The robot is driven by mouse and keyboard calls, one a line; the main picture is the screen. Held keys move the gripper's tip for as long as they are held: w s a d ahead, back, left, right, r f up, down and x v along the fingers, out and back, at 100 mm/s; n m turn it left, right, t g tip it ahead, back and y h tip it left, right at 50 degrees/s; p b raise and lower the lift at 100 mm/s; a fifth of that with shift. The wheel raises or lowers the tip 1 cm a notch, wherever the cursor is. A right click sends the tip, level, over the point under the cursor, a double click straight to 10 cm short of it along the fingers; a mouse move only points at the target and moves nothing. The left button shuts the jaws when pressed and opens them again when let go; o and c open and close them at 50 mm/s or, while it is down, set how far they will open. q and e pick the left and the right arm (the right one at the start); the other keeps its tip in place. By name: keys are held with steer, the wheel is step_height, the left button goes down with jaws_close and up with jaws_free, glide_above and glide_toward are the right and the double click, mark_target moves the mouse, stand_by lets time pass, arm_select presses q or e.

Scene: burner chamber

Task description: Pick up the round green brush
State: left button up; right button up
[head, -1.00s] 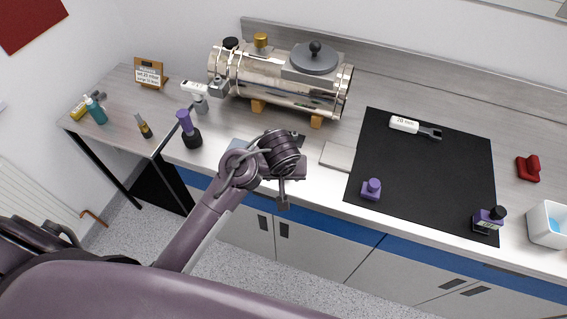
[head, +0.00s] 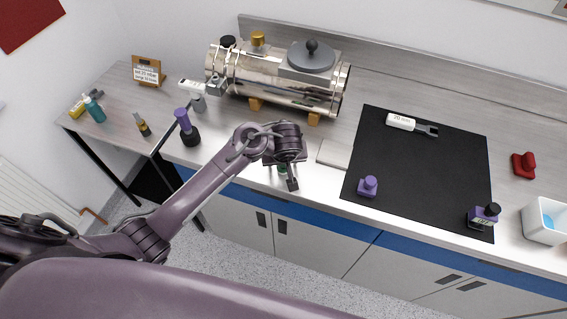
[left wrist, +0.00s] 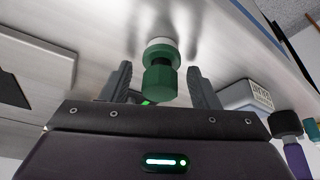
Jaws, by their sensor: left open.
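The round green brush (left wrist: 160,82) shows in the left wrist view, with a wide green end towards me and a paler round part behind it at the grey-white worktop. My left gripper (left wrist: 161,76) is open, with one finger on each side of the brush and a gap on both sides. In the head view my left gripper (head: 286,178) is over the front of the worktop, and only a small bit of green shows beneath my wrist. My right gripper is not in view.
A steel burner chamber (head: 273,82) stands behind the gripper. A purple-and-black brush-like object (head: 186,126) stands to the left. A thin grey plate (head: 335,152) and a black mat (head: 420,175) with a purple stopper (head: 368,186) lie to the right.

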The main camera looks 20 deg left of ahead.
arm_select(q)
steer(key=shift+c, duration=0.4)
steer(key=c, duration=0.9)
steer(key=shift+c, duration=0.2)
step_height(320, 180, up, 20)
steer(key=shift+b, duration=0.4)
steer(key=o, duration=0.4)
steer(key=c, duration=0.3)
